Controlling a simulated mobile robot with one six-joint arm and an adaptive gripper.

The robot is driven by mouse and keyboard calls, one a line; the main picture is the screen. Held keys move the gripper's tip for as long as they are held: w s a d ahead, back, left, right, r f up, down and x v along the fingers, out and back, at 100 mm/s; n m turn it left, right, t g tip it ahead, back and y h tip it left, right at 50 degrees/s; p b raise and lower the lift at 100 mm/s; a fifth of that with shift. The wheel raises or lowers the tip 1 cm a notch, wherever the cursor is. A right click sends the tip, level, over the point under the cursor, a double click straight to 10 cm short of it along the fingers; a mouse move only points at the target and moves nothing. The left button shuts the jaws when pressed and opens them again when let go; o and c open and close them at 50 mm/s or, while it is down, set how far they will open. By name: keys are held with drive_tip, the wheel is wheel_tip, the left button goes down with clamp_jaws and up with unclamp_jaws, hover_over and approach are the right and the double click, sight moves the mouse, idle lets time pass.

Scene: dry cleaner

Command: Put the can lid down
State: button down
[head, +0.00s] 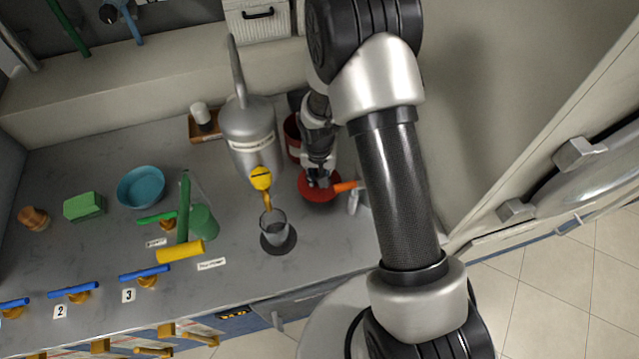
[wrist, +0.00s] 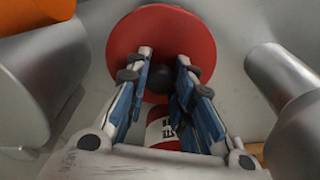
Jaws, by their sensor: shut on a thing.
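The can lid (head: 316,194) is a round red disc above the right part of the grey counter in the head view. It fills the upper middle of the wrist view (wrist: 135,40). My gripper (wrist: 165,72) is shut on the dark knob at the lid's middle, with a blue-faced finger on each side. In the head view my gripper (head: 319,177) is right over the lid. I cannot tell whether the lid touches the counter. A red can (head: 291,135) stands behind, partly hidden by my arm; a labelled red part (wrist: 160,132) shows below the fingers in the wrist view.
A grey metal can (head: 248,130) with a yellow-handled tap stands close left of the lid. A glass (head: 272,226) sits on a dark round base in front. An orange handle (head: 345,186) is right beside the lid. Bare counter lies in front of the lid.

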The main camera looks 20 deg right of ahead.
drive_tip(key=shift+f+b, duration=0.5)
drive_tip(key=shift+f, duration=1.4)
drive_tip(key=shift+f, duration=0.1)
drive_tip(key=c, duration=1.4)
unclamp_jaws()
